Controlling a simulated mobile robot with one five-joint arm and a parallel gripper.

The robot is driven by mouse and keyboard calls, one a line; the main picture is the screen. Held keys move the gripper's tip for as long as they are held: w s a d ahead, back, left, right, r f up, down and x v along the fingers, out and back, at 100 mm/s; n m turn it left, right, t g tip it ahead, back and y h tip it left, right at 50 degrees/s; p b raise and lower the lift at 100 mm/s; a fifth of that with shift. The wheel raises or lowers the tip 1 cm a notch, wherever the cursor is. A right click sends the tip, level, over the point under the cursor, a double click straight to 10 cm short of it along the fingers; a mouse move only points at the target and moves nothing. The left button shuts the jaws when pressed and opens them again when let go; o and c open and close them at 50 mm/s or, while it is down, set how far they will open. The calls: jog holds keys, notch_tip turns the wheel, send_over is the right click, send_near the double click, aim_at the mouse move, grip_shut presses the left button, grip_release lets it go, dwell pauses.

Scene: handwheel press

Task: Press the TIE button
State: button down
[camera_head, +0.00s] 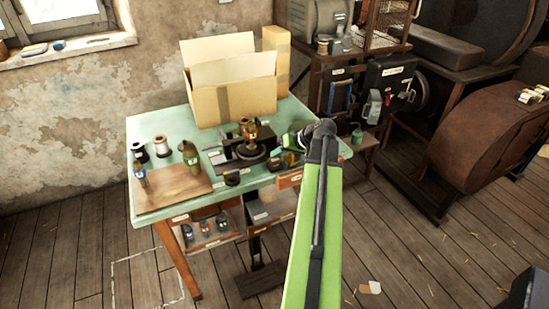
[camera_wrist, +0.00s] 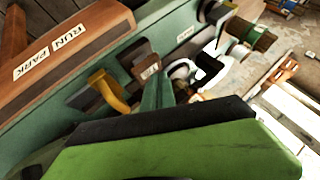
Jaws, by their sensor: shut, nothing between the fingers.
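The press (camera_head: 246,150) stands on the green table (camera_head: 215,109), with a dark round plate and an orange-brown upright part. My green arm reaches up from the bottom of the head view and bends left at its black wrist. My gripper (camera_head: 284,152) is shut and empty just right of the press, over the right part of the table. Its fingertips are small and partly hidden there. In the wrist view a small brown block (camera_wrist: 146,66) bears a white label too small to read surely. I cannot pick out the TIE button with certainty. A yellow lever (camera_wrist: 108,92) is left of the block.
A wooden panel (camera_wrist: 70,45) is labelled RUN and PARK. Bottles (camera_head: 191,154) and spools (camera_head: 160,146) stand at the table's left, a cardboard box (camera_head: 245,100) at the back. An orange drawer front (camera_head: 289,180) is below my gripper. The floor in front is mostly clear.

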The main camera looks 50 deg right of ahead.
aim_at(277, 160)
jog(key=shift+r, duration=0.4)
notch_tip(277, 160, up, 5)
jog(key=p, duration=0.5)
jog(key=shift+r, duration=0.1)
dwell(0.5)
